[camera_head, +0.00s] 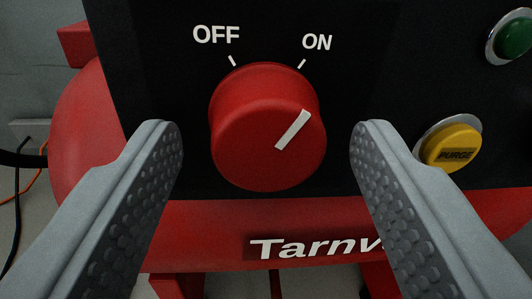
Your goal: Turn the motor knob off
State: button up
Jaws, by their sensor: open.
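The red motor knob (255,150) sits on a black panel (380,60) in the middle of the view. Its white pointer line slants up to the right, toward the "ON" mark (317,42). The "OFF" mark (216,35) is at the upper left of the knob. My gripper (266,145) is open, with one grey finger to the left of the knob and one to the right. Gaps show between the knob and both fingers in the picture. How far the fingertips reach along the knob's depth is hard to tell.
A yellow PURGE button (452,149) is just right of my right finger. A green button (515,37) is at the upper right. A red body (215,225) with white lettering lies below the panel. Black and orange cables (15,200) hang at the left.

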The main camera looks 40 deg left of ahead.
jog(key=c, duration=1)
jog(key=n, duration=0.5)
jog(key=shift+f+n, duration=0.1)
jog(key=shift+n, duration=0.3)
jog(key=n+y, duration=0.1)
jog(key=n, duration=0.5)
jog(key=shift+w+d, duration=0.1)
jog(key=shift+n, duration=0.4)
jog(key=o, duration=1)
